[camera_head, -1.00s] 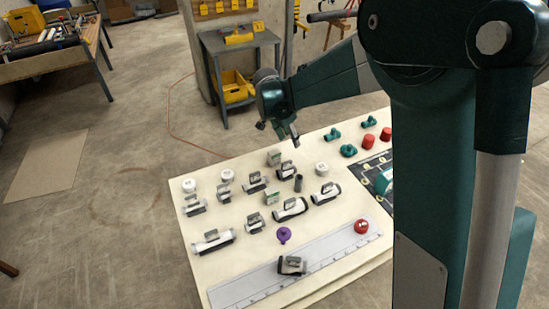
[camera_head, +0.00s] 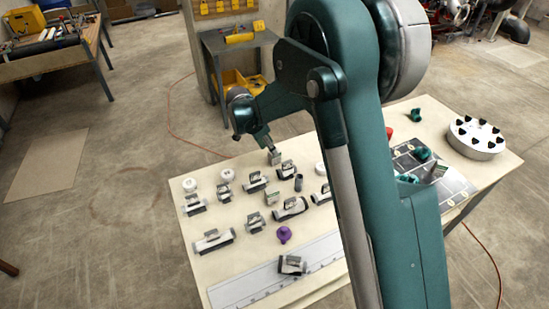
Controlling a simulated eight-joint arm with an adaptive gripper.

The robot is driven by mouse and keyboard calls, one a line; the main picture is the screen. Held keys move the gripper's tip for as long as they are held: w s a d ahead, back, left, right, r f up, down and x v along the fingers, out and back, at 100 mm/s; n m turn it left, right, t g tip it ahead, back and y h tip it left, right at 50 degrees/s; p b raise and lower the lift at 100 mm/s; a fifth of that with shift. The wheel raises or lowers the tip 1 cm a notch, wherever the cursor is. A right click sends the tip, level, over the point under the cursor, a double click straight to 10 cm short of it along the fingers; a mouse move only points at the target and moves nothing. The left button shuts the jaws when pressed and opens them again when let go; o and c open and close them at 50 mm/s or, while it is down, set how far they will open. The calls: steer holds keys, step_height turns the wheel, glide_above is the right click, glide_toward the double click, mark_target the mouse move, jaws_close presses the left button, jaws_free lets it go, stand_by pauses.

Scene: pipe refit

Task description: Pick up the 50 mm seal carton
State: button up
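Two small pale cartons stand on the cream table (camera_head: 240,268); their size labels are too small to read, so I cannot tell which is the 50 mm one. One carton (camera_head: 274,158) is at the far edge, directly under my gripper (camera_head: 270,150). The other carton (camera_head: 271,197), with a greenish face, stands nearer the middle among the clamps. My gripper points down, with its fingertips at or just above the far carton. The fingers are too small and overlapped to show whether they touch it or are shut.
Several grey-and-white pipe clamps (camera_head: 213,240) lie close around the cartons. White round caps (camera_head: 190,185), a dark cylinder (camera_head: 298,183), a purple part (camera_head: 284,234) and a ruler (camera_head: 265,283) are also on the table. My arm hides part of the table's right side.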

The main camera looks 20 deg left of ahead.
steer(key=shift+x, duration=1.3)
steer(key=shift+a+b+x, duration=0.1)
steer(key=shift+b+x, duration=0.15)
steer(key=shift+x, duration=1.05)
steer(key=shift+a+b+x, duration=0.15)
steer(key=shift+b+x, duration=0.05)
steer(key=shift+x, duration=1.1)
steer(key=c, duration=0.9)
